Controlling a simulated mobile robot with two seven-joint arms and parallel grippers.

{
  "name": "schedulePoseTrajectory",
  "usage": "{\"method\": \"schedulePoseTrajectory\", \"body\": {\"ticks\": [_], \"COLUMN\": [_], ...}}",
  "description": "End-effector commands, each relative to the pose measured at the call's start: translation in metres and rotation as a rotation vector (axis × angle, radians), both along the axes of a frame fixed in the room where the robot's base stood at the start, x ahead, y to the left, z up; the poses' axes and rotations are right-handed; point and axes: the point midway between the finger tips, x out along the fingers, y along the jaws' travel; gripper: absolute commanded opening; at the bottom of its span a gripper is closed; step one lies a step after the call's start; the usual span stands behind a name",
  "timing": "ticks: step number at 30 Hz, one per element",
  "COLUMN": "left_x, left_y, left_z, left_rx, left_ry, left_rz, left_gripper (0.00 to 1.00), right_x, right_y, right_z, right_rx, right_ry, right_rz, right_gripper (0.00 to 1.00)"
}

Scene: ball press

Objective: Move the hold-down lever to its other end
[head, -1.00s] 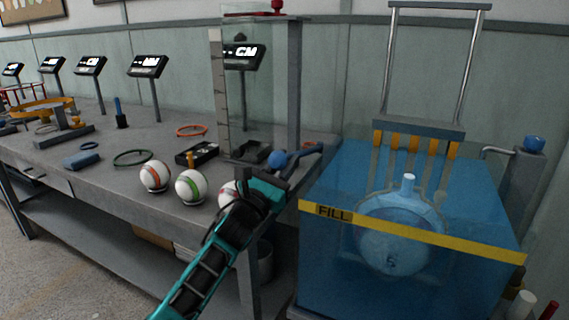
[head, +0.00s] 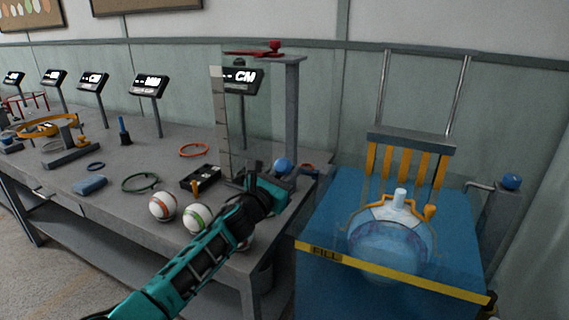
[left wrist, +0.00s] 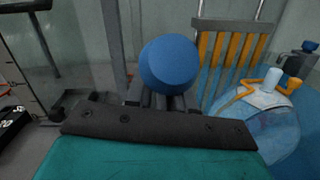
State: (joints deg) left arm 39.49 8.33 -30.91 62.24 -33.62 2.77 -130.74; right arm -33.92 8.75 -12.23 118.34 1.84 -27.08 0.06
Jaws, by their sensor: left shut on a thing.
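The hold-down lever ends in a round blue knob (head: 283,166), beside the clear press column at the right end of the bench. My left gripper (head: 274,184) reaches in from the lower left and is shut on the lever at this knob. In the left wrist view the blue knob (left wrist: 169,62) stands large just beyond the dark jaw plate. The jaws hide most of the lever's arm. My right gripper is not in view.
Balls (head: 197,219) lie near the bench's front edge, close to my left arm. The upright scale (head: 222,125) stands behind them.

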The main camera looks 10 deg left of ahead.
Motion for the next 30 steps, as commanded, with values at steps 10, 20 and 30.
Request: {"method": "schedulePoseTrajectory", "body": {"ticks": [10,20,30], "left_x": [0.025,0.044,0.053], "left_y": [-0.007,-0.013,-0.017], "left_z": [0.05,0.067,0.072], "left_rx": [0.053,0.087,0.097], "left_ry": [0.151,0.259,0.31], "left_rz": [0.0,0.001,0.001], "left_gripper": [0.0,0.0,0.0], "right_x": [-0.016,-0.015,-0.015], "right_y": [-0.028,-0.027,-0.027], "right_z": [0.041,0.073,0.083], "right_rx": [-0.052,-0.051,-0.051], "right_ry": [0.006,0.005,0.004], "right_rz": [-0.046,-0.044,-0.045], "right_gripper": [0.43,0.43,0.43]}}
